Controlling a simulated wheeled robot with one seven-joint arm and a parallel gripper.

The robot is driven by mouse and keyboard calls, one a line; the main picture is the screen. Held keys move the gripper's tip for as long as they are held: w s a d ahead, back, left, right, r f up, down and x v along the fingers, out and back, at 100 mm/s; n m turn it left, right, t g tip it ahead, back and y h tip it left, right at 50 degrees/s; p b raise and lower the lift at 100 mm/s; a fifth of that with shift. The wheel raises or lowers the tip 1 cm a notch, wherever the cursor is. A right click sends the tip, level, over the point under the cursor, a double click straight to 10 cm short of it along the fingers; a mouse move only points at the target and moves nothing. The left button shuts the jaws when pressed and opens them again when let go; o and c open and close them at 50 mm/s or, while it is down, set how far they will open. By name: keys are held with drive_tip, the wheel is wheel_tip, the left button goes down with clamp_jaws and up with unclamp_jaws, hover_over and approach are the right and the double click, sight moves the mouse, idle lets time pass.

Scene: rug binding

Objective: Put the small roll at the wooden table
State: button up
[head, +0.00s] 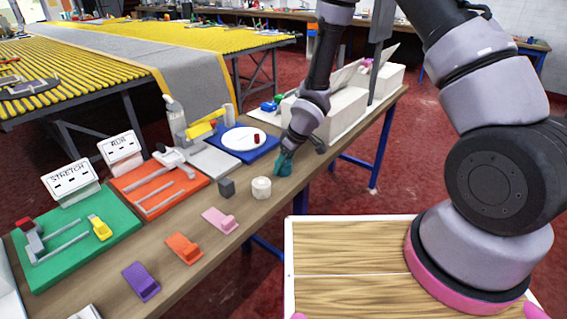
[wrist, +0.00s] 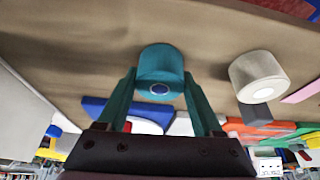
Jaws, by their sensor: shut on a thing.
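A small teal roll (wrist: 160,62) with a pale core sits between the two teal fingers of my gripper (wrist: 160,95) in the wrist view. My gripper (head: 283,164) is shut on it, low over or at the top of the long wooden table (head: 205,262). In the head view the roll and fingers blend, so I cannot tell whether the roll touches the wood. A white roll (head: 261,188) stands on the table just left of my gripper; it also shows in the wrist view (wrist: 258,76).
A dark grey block (head: 227,187) and pink, orange and purple clips line the table. A blue mat (head: 262,152) with a white plate (head: 243,139), an orange board (head: 143,204) and a green board (head: 75,268) lie behind. White bins (head: 335,112) stand to the right.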

drive_tip(key=o, duration=1.4)
drive_tip(key=shift+f, duration=0.1)
drive_tip(key=v, duration=1.2)
drive_tip(key=s+d+r+m+t+h, duration=0.15)
drive_tip(key=d+r+m, duration=0.25)
drive_tip(key=d+r, duration=0.55)
drive_tip(key=d+r+m+t+h, duration=0.2)
drive_tip(key=d+r+m, duration=0.2)
drive_tip(key=d+r, duration=0.55)
drive_tip(key=s+d+r+m+y, duration=0.2)
drive_tip(key=s+r+m, duration=0.5)
drive_tip(key=s+r, duration=0.7)
drive_tip(key=shift+s+d+r+t, duration=0.25)
drive_tip(key=shift+s+t, duration=0.2)
drive_tip(key=shift+s, duration=0.35)
